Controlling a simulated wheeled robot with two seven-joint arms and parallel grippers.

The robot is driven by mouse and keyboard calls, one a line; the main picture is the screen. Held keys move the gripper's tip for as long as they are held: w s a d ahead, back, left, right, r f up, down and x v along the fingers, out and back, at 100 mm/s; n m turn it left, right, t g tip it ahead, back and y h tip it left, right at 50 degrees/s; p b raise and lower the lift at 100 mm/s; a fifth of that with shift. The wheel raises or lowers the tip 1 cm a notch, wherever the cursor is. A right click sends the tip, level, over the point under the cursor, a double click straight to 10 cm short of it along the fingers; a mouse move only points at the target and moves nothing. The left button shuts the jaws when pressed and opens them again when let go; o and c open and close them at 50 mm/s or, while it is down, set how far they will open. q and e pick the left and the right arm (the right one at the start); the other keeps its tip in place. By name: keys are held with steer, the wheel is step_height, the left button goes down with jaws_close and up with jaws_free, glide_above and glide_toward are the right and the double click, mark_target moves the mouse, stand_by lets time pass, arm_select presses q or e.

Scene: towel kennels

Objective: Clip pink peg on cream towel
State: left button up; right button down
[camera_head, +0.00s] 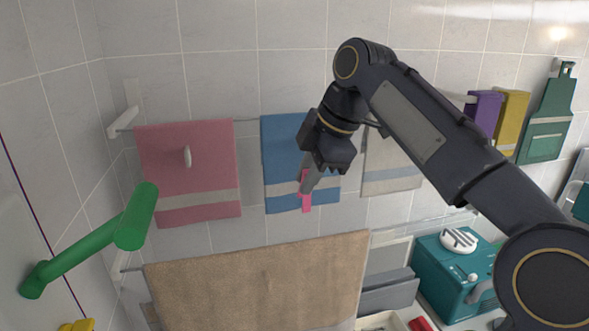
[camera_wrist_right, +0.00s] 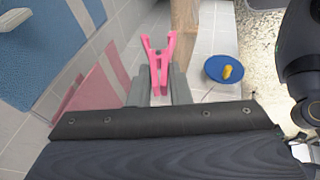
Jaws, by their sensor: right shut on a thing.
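The pink peg (camera_head: 306,198) is in the jaws of my right gripper (camera_head: 308,181), in front of the blue towel's lower part in the head view. In the right wrist view the peg (camera_wrist_right: 158,62) stands out from between the shut fingers of the gripper (camera_wrist_right: 158,88). The cream towel (camera_head: 388,168) hangs on the upper rail, right of the blue towel, partly hidden by my right arm. The peg is apart from it, to its left. My left gripper is not in view.
The blue towel (camera_head: 281,160) and pink towel (camera_head: 190,200), with a pale oval thing on it, hang to the left. A tan towel (camera_head: 260,285) hangs below. A green bar (camera_head: 95,240) juts in at left. A teal box (camera_head: 440,275) stands lower right.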

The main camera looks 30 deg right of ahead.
mark_target(307, 211)
steer(key=shift+f, duration=0.5)
step_height(307, 211, down, 3)
steer(key=shift+w+a+r, duration=0.1)
steer(key=shift+w+r, duration=0.05)
steer(key=shift+r, duration=0.05)
step_height(307, 211, down, 2)
steer(key=shift+f+b, duration=0.1)
steer(key=shift+b, duration=0.95)
steer(key=shift+f+b, duration=0.5)
steer(key=shift+f, duration=0.1)
steer(key=shift+f+b, duration=0.3)
steer(key=shift+f, duration=0.1)
steer(key=shift+f+b, duration=0.3)
steer(key=shift+f, duration=0.35)
